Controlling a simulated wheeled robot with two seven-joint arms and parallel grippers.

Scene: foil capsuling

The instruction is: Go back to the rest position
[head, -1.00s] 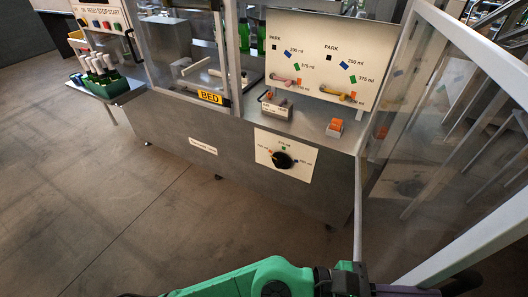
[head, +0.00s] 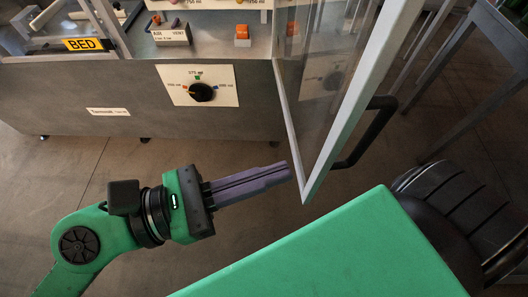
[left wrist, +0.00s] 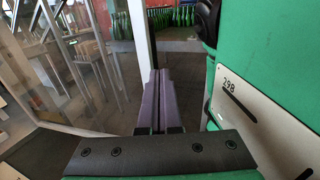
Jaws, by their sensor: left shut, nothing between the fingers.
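My left gripper (head: 288,172) reaches in from the lower left in the head view, its purple fingers shut together and empty. The fingertips are close to the lower corner of the open glazed door (head: 312,188); I cannot tell whether they touch it. In the left wrist view the shut fingers (left wrist: 158,80) point away from the camera, with glazed panels to their left. A large green part of my own body fills the lower right of the head view. My right gripper is not in view.
The machine's grey front (head: 60,92) stands ahead with a black selector knob (head: 202,92) on a white plate. The door's black handle (head: 362,140) juts out to the right. The floor (head: 50,185) at left is clear.

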